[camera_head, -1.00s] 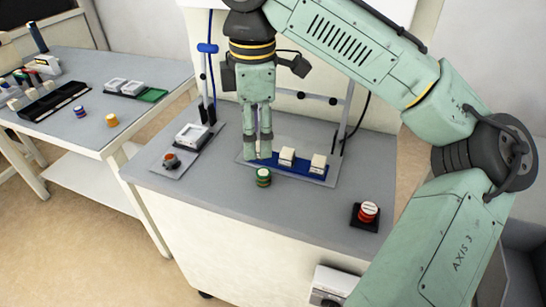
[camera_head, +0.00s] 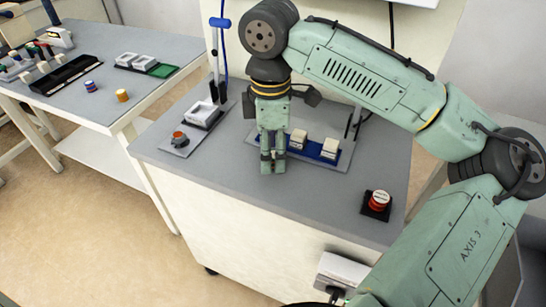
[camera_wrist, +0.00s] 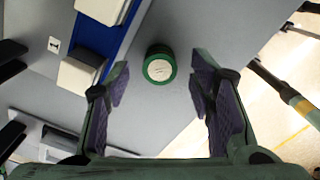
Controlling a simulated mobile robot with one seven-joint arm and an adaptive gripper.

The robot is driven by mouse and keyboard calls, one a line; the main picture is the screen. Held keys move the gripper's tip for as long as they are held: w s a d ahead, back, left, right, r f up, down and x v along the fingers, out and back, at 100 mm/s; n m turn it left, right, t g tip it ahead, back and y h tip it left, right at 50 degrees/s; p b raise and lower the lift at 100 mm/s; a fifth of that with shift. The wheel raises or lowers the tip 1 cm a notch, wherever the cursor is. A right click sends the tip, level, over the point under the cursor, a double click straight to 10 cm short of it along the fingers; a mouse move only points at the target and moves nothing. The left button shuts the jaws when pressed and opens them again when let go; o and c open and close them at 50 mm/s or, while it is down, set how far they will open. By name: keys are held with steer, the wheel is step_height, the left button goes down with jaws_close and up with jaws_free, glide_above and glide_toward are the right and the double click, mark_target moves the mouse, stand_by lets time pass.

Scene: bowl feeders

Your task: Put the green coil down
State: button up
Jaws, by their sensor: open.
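The green coil (camera_wrist: 160,66) shows in the wrist view as a short round piece with a green rim and a pale end face turned to the camera. It stands on the grey worktop (camera_wrist: 172,110). My gripper (camera_wrist: 159,78) is open, with one purple-padded finger on each side of the coil in the picture and a clear gap on both sides. In the head view my gripper (camera_head: 272,166) points down in front of the blue tray, low over the worktop. The coil is not clearly visible there; my fingers seem to hide it.
A blue tray (camera_head: 314,152) with pale blocks lies just right of my gripper. A red button (camera_head: 378,200) is at the right front, an orange-red knob (camera_head: 179,137) at the left. The worktop's front is clear.

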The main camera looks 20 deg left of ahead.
steer(key=shift+f, duration=0.35)
steer(key=shift+c, duration=0.3)
jaws_close()
